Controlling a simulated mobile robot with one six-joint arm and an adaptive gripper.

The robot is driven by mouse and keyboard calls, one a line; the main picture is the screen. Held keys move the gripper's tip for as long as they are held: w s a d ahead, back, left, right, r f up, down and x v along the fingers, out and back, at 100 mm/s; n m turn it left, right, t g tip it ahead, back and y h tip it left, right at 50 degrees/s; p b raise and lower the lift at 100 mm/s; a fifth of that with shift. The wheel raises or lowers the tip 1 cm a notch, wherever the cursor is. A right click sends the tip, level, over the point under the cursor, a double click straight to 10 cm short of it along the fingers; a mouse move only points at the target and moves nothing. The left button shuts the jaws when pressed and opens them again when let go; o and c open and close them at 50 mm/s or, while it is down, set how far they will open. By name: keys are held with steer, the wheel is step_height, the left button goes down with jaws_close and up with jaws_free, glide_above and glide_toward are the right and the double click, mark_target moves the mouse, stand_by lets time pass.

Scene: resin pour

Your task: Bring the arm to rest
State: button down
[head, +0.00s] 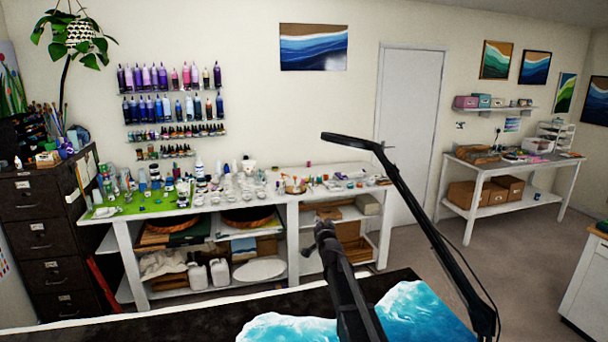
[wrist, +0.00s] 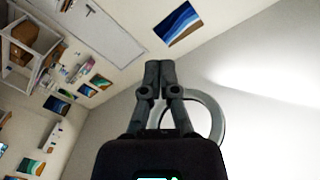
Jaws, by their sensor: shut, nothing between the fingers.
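My gripper (wrist: 158,66) is shut and empty in the wrist view, its two fingers together and pointing up the picture. The wrist camera sees the room tilted, with wall and ceiling behind the fingers. In the head view my arm rises from the bottom centre, in front of a dark table (head: 150,322) with blue and white resin pieces (head: 424,312). Its end (head: 325,236) is raised above the table and apart from it; the fingers are too small there to make out.
A black lamp (head: 432,225) arches over the table just right of my arm. Its ring head shows behind my gripper in the wrist view (wrist: 217,112). A white workbench (head: 292,203) crowded with bottles and cups stands beyond. Open floor (head: 420,250) lies to the right.

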steer(key=s+f+n+g+y+b, duration=0.1)
steer(key=s+f+n+g+b, duration=0.3)
steer(key=s+f, duration=0.65)
steer(key=s+d+f+g+h+b, duration=0.1)
steer(key=s+d+f+g, duration=0.3)
steer(key=s, duration=0.7)
steer(key=s+d+f+n+g+h+b, duration=0.1)
steer(key=s+d+f+g+b, duration=0.2)
steer(key=s+f+g, duration=0.2)
steer(key=s+d+f+n+g+h+b, duration=0.1)
steer(key=s+d+f+g, duration=0.3)
steer(key=s+f, duration=0.5)
steer(key=shift+s+d+f+b, duration=0.15)
steer(key=shift+s+b, duration=0.15)
steer(key=shift+s, duration=1.65)
steer(key=shift+s+d+f+b, duration=0.15)
steer(key=shift+s+b, duration=0.1)
steer(key=shift+s, duration=1.65)
steer(key=shift+s+d+r+g, duration=0.1)
steer(key=shift+s+g, duration=0.2)
step_height(320, 180, up, 5)
steer(key=p, duration=0.5)
steer(key=shift+s, duration=0.1)
